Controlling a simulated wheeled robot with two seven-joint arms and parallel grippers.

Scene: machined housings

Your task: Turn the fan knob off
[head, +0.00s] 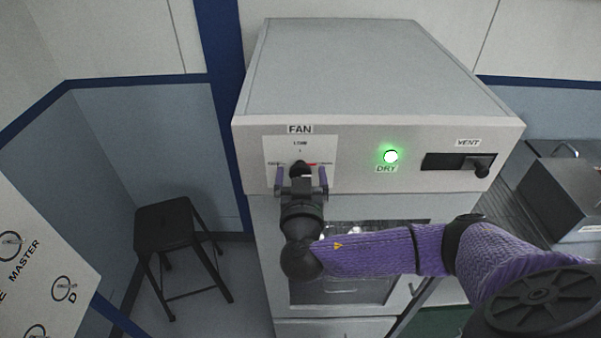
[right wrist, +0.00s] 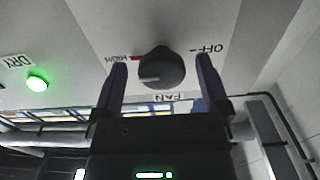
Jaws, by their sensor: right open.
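The dark round fan knob (head: 300,167) sits on a white label plate under the word FAN, at the left of the cabinet's front panel. In the right wrist view the knob (right wrist: 162,68) appears upside down, with OFF to the right and a red mark with HIGH to the left. Its white pointer line is toward the left, the HIGH side. My right gripper (head: 301,178) is open, its two purple fingers on either side of the knob. In the right wrist view gaps show between the fingers (right wrist: 160,60) and the knob. My left gripper is not in view.
A lit green DRY lamp (head: 391,156) and a VENT slot with a dark handle (head: 480,166) are right of the knob. A windowed door lies below the panel. A black stool (head: 165,226) stands left, and a grey box (head: 566,190) is at right.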

